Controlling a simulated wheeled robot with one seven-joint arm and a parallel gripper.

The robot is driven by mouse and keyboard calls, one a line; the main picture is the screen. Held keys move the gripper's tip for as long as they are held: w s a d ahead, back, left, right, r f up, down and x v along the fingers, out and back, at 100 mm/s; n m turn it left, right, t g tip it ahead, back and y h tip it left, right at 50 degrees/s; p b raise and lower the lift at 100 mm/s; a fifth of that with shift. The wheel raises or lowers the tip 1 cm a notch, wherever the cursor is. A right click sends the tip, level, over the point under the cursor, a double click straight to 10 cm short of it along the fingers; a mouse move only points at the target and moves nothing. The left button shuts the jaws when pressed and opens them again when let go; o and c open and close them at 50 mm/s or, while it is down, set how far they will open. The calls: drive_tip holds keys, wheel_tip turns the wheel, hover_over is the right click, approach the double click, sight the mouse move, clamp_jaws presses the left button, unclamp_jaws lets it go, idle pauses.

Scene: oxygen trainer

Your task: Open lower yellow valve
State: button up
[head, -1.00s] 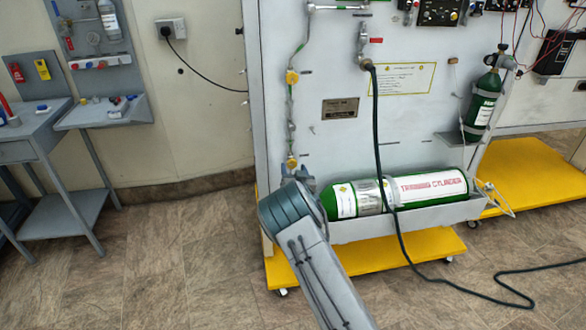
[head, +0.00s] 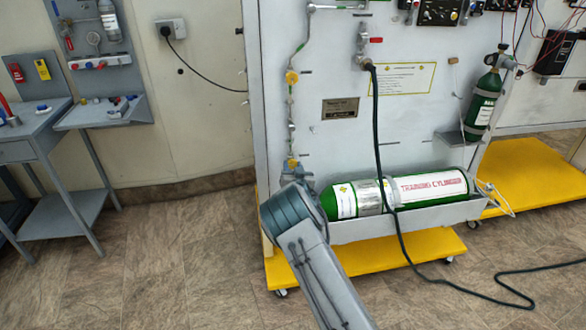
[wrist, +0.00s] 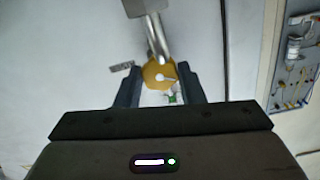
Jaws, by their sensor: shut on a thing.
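The lower yellow valve (wrist: 154,73) shows in the wrist view between the two fingers of my gripper (wrist: 158,84). The gripper is shut on this yellow knob, with a finger on each side of it. A metal pipe runs up from the knob in that view. In the head view, a little of the lower yellow valve (head: 292,163) shows just above my arm. The upper yellow valve (head: 292,77) sits higher on the same thin vertical pipe, apart from my arm.
A green training cylinder (head: 430,187) lies in a grey tray right of my arm. A dark hose (head: 377,130) hangs down the white panel (head: 330,140) and runs onto the floor. A yellow base (head: 390,253) juts out below. Open floor lies to the left.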

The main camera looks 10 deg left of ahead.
drive_tip(key=shift+f, duration=0.15)
drive_tip(key=n+b, duration=0.2)
drive_tip(key=b, duration=0.2)
drive_tip(key=shift+f+n, duration=0.1)
drive_tip(key=shift+n, duration=0.2)
drive_tip(key=n+b, duration=0.3)
drive_tip(key=shift+r+n, duration=0.2)
drive_tip(key=shift+n, duration=0.1)
drive_tip(key=o, duration=1)
drive_tip(key=shift+a, duration=0.1)
drive_tip(key=shift+s, duration=0.1)
drive_tip(key=v, duration=1.3)
drive_tip(key=shift+s+p, duration=0.35)
drive_tip(key=shift+p, duration=0.05)
drive_tip(key=shift+r, duration=0.1)
